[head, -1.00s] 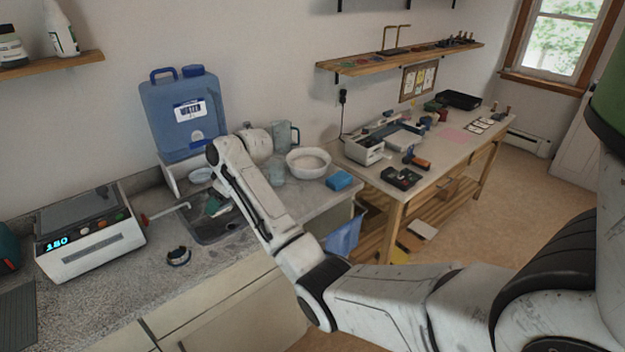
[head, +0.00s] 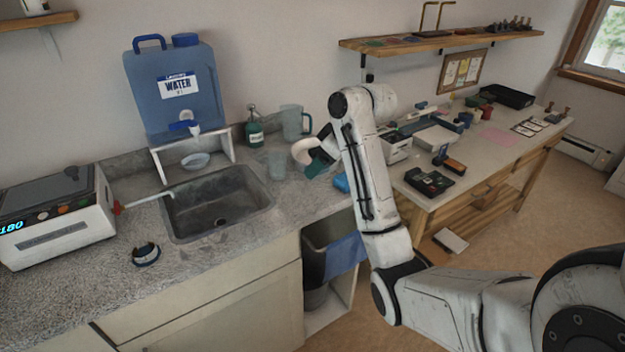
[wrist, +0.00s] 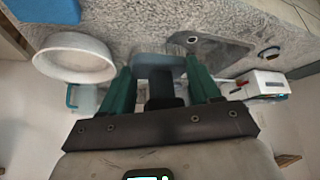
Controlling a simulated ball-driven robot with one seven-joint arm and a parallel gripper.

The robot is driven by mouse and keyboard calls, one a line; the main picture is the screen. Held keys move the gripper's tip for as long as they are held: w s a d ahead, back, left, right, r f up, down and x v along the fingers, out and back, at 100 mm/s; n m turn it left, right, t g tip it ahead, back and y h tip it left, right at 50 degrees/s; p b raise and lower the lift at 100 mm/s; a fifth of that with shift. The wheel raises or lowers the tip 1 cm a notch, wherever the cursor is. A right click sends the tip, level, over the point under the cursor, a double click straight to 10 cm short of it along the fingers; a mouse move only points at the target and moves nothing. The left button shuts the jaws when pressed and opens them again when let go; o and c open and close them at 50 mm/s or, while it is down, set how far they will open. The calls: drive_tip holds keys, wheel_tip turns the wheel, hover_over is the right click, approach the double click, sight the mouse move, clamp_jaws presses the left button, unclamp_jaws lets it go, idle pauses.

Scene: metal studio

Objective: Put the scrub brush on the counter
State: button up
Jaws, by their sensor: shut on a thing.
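My gripper (head: 318,164) is at the right end of the grey speckled counter (head: 205,262), above it and close to the white bowl (head: 302,151). In the wrist view, my gripper's teal fingers (wrist: 158,88) are shut on a blue-grey block with a dark part, which I take to be the scrub brush (wrist: 158,66). In the head view the brush is hidden or cannot be told from the fingers. The counter also fills the top of the wrist view, with the bowl (wrist: 75,60) left of the fingers.
The sink (head: 218,203) is empty. A soap bottle (head: 254,132), a clear cup (head: 277,165) and a pitcher (head: 292,122) stand near the wall.

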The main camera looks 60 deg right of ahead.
drive_tip(key=w+d+f, duration=0.3)
drive_tip(key=f, duration=0.1)
drive_tip(key=w+d+f+p, duration=0.1)
drive_tip(key=w+d+f, duration=0.2)
drive_tip(key=w+d, duration=0.1)
drive_tip(key=shift+w+d+f, duration=0.1)
drive_tip(key=shift+d+f, duration=0.1)
drive_tip(key=shift+f, duration=0.15)
drive_tip(key=shift+w+d+f, duration=0.2)
drive_tip(key=shift+f, duration=0.15)
drive_tip(key=shift+f+p, duration=0.55)
drive_tip(key=shift+f, duration=1.1)
drive_tip(key=shift+f, duration=0.2)
drive_tip(key=o, duration=0.9)
drive_tip(key=shift+r, duration=0.1)
